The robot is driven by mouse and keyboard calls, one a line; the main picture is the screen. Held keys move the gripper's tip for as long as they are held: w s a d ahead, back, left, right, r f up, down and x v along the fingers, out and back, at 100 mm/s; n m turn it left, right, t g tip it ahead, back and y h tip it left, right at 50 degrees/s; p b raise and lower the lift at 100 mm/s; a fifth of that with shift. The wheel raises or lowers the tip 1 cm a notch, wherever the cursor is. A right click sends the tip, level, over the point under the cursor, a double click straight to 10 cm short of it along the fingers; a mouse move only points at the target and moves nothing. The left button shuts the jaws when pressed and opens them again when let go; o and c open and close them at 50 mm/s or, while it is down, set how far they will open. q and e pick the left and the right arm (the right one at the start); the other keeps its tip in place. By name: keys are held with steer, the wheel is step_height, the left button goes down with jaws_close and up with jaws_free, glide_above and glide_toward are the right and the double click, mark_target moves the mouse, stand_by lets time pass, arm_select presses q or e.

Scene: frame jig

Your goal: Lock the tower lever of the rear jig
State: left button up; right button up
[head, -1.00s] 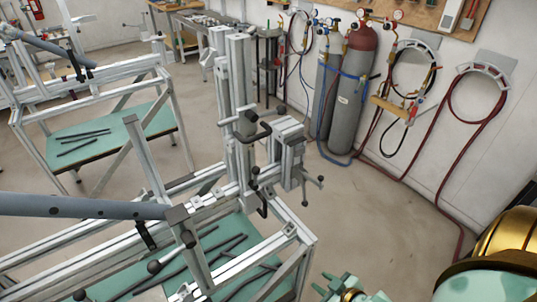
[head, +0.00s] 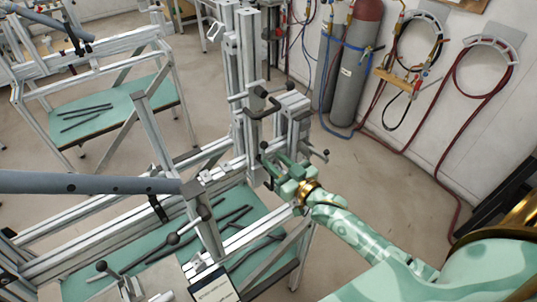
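A smaller dark lever with a ball knob (head: 264,146) is lower down. My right gripper (head: 268,166), pale green with a gold wrist ring, reaches in from the lower right to this lower lever. Its fingers look spread, with a gap between them. They partly hide the lever, and I cannot tell whether they touch it. My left gripper is out of view.
A grey tube (head: 90,182) runs in from the left to the jig. A green tray (head: 165,280) with dark rods lies beneath. A second jig bench (head: 100,92) stands at back left. Gas cylinders (head: 355,75) and hoses line the wall.

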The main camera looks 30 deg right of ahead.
mark_target(264, 152)
steer(key=shift+x, duration=1.85)
steer(key=shift+d, duration=0.1)
steer(key=shift+c, duration=0.3)
jaws_close()
